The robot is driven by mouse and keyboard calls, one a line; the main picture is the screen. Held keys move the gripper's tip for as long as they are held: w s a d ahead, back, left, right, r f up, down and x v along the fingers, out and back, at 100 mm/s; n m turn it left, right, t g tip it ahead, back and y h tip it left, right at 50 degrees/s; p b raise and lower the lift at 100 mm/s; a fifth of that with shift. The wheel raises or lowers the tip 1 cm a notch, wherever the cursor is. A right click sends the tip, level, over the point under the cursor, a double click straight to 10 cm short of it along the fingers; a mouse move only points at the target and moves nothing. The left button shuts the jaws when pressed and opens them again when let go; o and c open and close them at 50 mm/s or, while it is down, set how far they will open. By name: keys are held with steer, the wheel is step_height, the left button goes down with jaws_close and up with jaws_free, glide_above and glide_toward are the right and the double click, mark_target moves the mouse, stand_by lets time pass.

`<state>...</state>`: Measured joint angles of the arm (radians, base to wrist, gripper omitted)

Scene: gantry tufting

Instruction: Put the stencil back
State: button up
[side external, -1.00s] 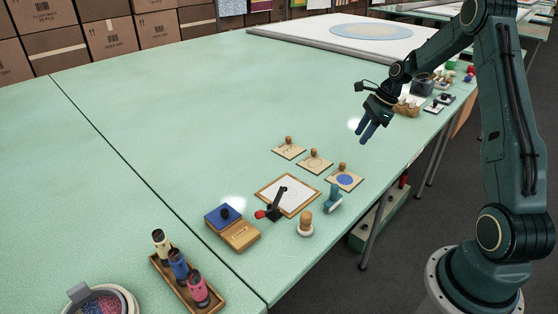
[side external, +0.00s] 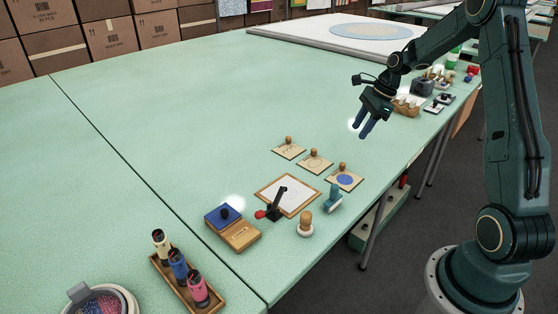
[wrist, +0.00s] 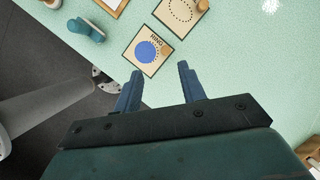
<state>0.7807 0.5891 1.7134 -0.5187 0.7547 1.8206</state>
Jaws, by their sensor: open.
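Three square tan stencil plates with wooden knobs lie in a slanting row on the green table: a far one (side external: 289,151), a middle one (side external: 313,165) with a dotted ring, and a near one (side external: 335,184) with a blue disc. In the wrist view, the blue-disc plate (wrist: 138,63) lies just beyond my fingertips, and the dotted-ring plate (wrist: 171,23) is partly visible above it. My gripper (side external: 364,132) is open and empty, held above the table up and right of the plates; its two blue fingers also show in the wrist view (wrist: 160,72).
A wood-framed white board (side external: 297,196) with a dark, red-ended lever over it lies left of the blue-disc plate. The table's middle (side external: 200,110) is clear.

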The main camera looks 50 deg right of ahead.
steer(key=s+a+r+n+h, duration=0.1)
steer(key=s+a+r+n, duration=0.2)
steer(key=a+r+n, duration=0.5)
steer(key=s+a+r+n+h, duration=0.1)
steer(key=s+a+r+n, duration=0.25)
steer(key=a+r, duration=0.4)
steer(key=s+a+n+t, duration=0.1)
steer(key=s+a+n, duration=0.4)
steer(key=s+n, duration=0.2)
steer(key=s+a+n+t, duration=0.1)
steer(key=s+a+n, duration=0.4)
steer(key=s+n, duration=0.2)
steer(key=shift+s+a+r+t+h, duration=0.3)
steer(key=shift+s+a+r+h, duration=0.15)
steer(key=shift+s, duration=0.95)
